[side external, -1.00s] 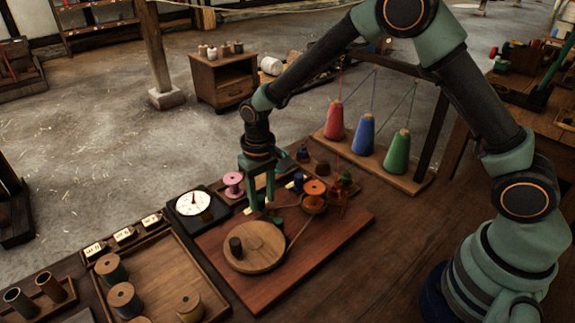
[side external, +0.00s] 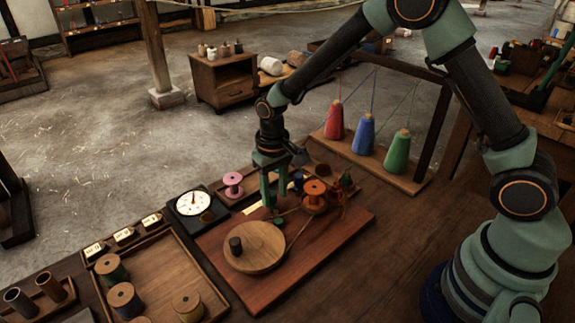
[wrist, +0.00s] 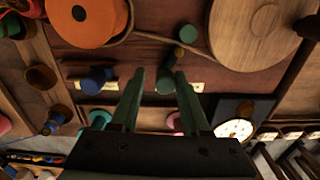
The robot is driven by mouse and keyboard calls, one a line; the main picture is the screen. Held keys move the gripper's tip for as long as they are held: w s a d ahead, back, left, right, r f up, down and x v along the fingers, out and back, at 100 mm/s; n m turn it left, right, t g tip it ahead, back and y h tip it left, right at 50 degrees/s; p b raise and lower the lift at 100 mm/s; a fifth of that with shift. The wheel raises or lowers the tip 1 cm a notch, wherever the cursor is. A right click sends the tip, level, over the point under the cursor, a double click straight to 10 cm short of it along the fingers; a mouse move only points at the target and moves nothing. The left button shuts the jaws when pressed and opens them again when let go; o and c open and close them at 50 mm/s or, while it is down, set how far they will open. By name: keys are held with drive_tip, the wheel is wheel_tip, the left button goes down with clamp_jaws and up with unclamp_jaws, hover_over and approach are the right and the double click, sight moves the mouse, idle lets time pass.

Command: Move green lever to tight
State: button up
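My gripper (wrist: 160,74) points down over the board's far side, its two green fingers apart. In the wrist view the green lever (wrist: 165,82) shows between the fingertips, nearer the right finger; whether they touch is unclear. A pale label plate (wrist: 194,87) lies beside it. A blue lever (wrist: 98,80) with its own plate is to the left. In the side view my gripper (side external: 276,204) stands behind the round wooden disc (side external: 254,247), and I cannot pick out the green lever there. The label words are not readable.
An orange spool (side external: 314,194) stands right of my gripper, with a cord running toward the disc. A dial gauge (side external: 193,203) and a pink spool (side external: 233,183) stand to the left. Red, blue and green (side external: 397,153) cones stand behind. The red-brown board (side external: 268,293) is bare in front.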

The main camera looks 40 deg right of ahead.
drive_tip(key=shift+a, duration=0.2)
drive_tip(key=shift+w, duration=0.1)
drive_tip(key=shift+r, duration=3.55)
drive_tip(key=shift+d+r, duration=0.1)
drive_tip(key=shift+r, duration=0.2)
drive_tip(key=s+d+r+t, duration=0.2)
drive_tip(key=s+d+r, duration=0.2)
drive_tip(key=s+r, duration=0.3)
drive_tip(key=s+d+r+t, duration=0.3)
drive_tip(key=s+d+r, duration=0.2)
drive_tip(key=s+r, duration=0.2)
drive_tip(key=shift+s+d+n+t, duration=0.3)
drive_tip(key=shift+s, duration=0.3)
